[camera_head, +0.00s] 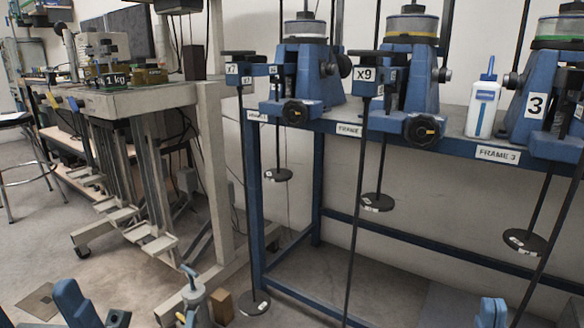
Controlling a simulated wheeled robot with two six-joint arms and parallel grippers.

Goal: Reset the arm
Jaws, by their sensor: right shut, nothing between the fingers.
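My right gripper (492,312) shows at the bottom edge, right of centre. Its blue fingertips are together with nothing between them, and the rest is cut off by the frame. It is low in front of the blue bench and touches nothing I can see. Several blue lever frames stand on the bench (455,141), including one with an x9 tag (364,75) and one marked 3 (535,105). Dark rods with round black weight plates, such as one plate (376,202), hang below the bench top.
A white bottle (484,108) with a blue cap stands between two frames. A grey workbench (150,98) with a 1 kg weight (115,79) is at left. A stool (22,155) stands far left.

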